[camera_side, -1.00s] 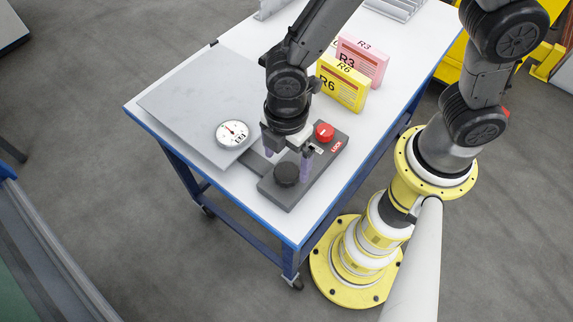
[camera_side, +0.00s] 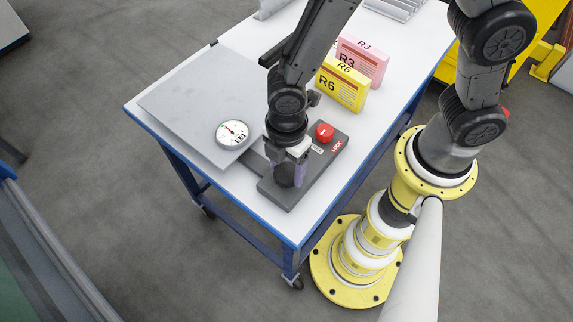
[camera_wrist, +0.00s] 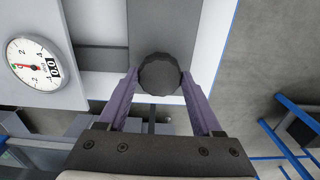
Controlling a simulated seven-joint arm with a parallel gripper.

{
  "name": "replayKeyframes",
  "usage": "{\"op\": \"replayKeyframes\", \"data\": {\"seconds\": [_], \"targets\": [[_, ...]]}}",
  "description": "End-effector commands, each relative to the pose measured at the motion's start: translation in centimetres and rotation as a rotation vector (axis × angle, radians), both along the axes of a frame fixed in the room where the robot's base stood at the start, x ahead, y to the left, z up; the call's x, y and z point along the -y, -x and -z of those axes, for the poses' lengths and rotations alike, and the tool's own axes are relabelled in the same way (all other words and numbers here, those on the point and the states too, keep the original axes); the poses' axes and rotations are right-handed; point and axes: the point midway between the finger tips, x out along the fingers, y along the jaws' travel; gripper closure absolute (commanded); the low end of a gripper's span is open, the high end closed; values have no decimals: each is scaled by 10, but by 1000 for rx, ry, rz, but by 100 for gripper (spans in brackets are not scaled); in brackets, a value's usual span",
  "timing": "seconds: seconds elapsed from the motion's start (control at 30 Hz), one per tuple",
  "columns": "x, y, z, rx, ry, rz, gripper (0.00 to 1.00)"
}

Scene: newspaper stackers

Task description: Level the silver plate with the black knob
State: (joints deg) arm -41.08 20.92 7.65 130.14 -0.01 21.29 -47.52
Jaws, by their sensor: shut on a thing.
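The silver plate (camera_side: 190,95) lies at the left of the table top. A round white dial gauge (camera_side: 233,133) sits on its near corner; in the wrist view the dial (camera_wrist: 33,62) has a red mark and a box that seems to read 0.0. The black knob (camera_side: 284,176) stands on the near end of a dark grey base (camera_side: 318,165). My gripper (camera_side: 287,172) points down over the knob. In the wrist view its purple fingers (camera_wrist: 161,80) are shut on the ridged knob (camera_wrist: 159,72), one on each side. The plate's tilt is too small to tell.
A red button (camera_side: 324,132) beside the word LOCK is on the far part of the base. A yellow R6 box (camera_side: 341,86) and a pink R3 box (camera_side: 362,62) stand behind. The table's blue near edge (camera_side: 240,213) is close to the base.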

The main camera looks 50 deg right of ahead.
Motion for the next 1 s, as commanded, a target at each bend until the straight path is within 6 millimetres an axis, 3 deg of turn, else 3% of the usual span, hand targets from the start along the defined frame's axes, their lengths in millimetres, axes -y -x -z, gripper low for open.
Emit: {"op": "replayKeyframes", "data": {"seconds": [0.03,0.1,0.6,0.63,0.8,1.0], "targets": [[0,0,0,0,0,0,79],[0,0,0,0,0,0,89],[0,0,-1,0,0,88,89],[0,0,-1,0,0,87,30],[0,0,-1,0,0,87,3],[0,0,0,0,0,87,3]]}}
